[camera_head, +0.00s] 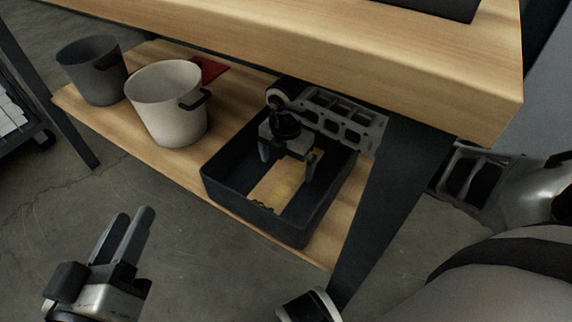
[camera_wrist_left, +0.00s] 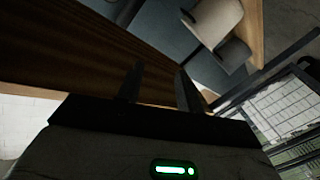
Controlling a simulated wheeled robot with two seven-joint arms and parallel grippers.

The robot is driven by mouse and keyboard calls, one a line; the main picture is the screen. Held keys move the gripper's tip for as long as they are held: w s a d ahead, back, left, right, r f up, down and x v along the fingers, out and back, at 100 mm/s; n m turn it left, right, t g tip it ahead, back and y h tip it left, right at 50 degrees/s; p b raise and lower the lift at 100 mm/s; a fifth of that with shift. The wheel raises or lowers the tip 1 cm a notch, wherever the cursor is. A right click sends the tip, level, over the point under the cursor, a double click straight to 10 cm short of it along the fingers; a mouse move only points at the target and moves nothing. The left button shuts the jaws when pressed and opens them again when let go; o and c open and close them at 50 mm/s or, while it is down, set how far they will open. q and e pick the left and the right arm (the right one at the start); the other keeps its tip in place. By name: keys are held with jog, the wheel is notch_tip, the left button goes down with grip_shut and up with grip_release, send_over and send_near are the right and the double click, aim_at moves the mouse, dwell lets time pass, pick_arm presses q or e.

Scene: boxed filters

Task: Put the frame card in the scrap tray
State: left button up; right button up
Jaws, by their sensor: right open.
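The scrap tray looks to be the dark open-topped tray (camera_head: 225,190) on the lower wooden shelf. A flat tan piece (camera_head: 278,188), which looks like the frame card, lies on its floor inside the walls. My right gripper (camera_head: 288,165) is over the tray, fingers pointing down and spread, with nothing seen between them. My left gripper (camera_head: 120,236) is in front of the shelf at lower left, clear of it. In the left wrist view its two fingers (camera_wrist_left: 158,90) stand apart and empty.
A beige bucket (camera_head: 168,105) and a grey bucket (camera_head: 92,72) stand on the shelf left of the tray, with a red flat item (camera_head: 210,69) behind. The tabletop (camera_head: 330,40) overhangs the shelf. A dark table leg (camera_head: 385,200) stands right of the tray.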

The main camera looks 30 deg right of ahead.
aim_at(286, 176)
pick_arm(q)
jog(key=p, duration=0.1)
jog(key=f+g+y+p, duration=0.1)
jog(key=p, duration=0.1)
jog(key=shift+s+a+f+m, duration=0.2)
jog(key=shift+a+m, duration=0.1)
jog(key=shift+m, duration=0.1)
pick_arm(e)
notch_tip(286, 176, up, 10)
jog(key=shift+f, duration=0.1)
